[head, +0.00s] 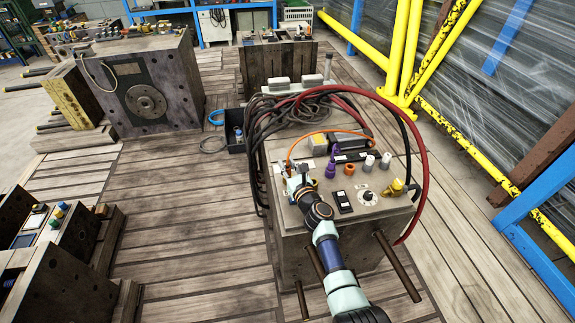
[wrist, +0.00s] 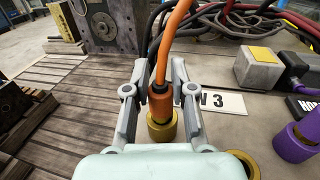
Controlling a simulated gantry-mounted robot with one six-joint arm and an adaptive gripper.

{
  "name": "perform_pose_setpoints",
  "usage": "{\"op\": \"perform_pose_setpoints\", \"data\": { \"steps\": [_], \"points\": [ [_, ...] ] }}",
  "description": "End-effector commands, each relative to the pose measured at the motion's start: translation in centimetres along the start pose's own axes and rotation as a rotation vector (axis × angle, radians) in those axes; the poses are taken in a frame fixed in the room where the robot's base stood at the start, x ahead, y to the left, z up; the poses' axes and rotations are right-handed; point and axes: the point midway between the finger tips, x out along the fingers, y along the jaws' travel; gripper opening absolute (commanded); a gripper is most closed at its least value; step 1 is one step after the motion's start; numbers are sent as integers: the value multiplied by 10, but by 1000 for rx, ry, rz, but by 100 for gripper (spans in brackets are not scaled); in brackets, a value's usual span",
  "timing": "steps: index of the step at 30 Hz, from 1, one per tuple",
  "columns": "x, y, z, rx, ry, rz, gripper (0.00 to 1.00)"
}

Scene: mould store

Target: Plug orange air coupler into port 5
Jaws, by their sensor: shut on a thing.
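My gripper (head: 298,180) is over the left part of the mould block's top face (head: 345,225). In the wrist view my gripper (wrist: 160,92) has its two grey fingers on either side of the orange air coupler (wrist: 160,100), shut on it. An orange hose (wrist: 170,45) rises from the coupler; in the head view the hose (head: 325,132) arches to the right. A brass collar (wrist: 162,128) shows directly below the orange body; I cannot tell whether it belongs to the coupler or a port. A label reading "W 3" (wrist: 225,102) lies beside it. I cannot make out port 5.
A second brass ring (wrist: 247,162) and a purple coupler (wrist: 296,140) are to the right. The head view also shows an orange fitting (head: 349,169), pale fittings (head: 369,163), a dial (head: 368,198) and a brass valve (head: 395,188). Dark and red hoses (head: 420,150) loop around the block.

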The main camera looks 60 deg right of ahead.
Motion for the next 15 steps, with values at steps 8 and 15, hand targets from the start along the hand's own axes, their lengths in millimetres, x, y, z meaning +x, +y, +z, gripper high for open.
{"op": "perform_pose_setpoints", "data": {
  "steps": [8, 15],
  "points": [
    [0, 0, -3, 1, 2, 0, 0],
    [0, 0, -3, 1, 1, 0, 52]
  ]
}}
